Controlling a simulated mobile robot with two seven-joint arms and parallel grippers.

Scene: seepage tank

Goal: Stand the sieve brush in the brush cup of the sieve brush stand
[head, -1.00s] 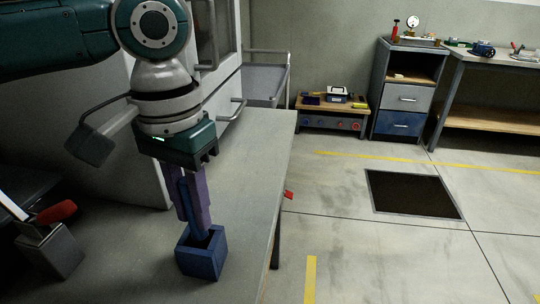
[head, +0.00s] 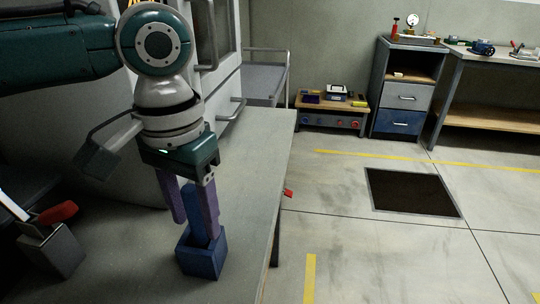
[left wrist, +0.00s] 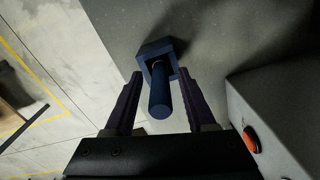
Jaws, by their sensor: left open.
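The sieve brush (head: 193,205) shows as a blue handle rising from the square blue brush cup (head: 203,262) on the grey table. In the left wrist view the round handle (left wrist: 159,92) stands with its far end inside the cup (left wrist: 157,47). My left gripper (head: 196,229) is open, with its purple fingers on either side of the handle. In the left wrist view there are gaps between the handle and both fingers (left wrist: 160,88). The brush's lower end is hidden inside the cup. My right gripper is not in view.
A grey holder (head: 50,252) with a red-handled tool (head: 56,213) stands at the left. A grey box with an orange-red button (left wrist: 250,139) is close on the right in the left wrist view. The table top (head: 262,165) right of the cup is clear to its edge.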

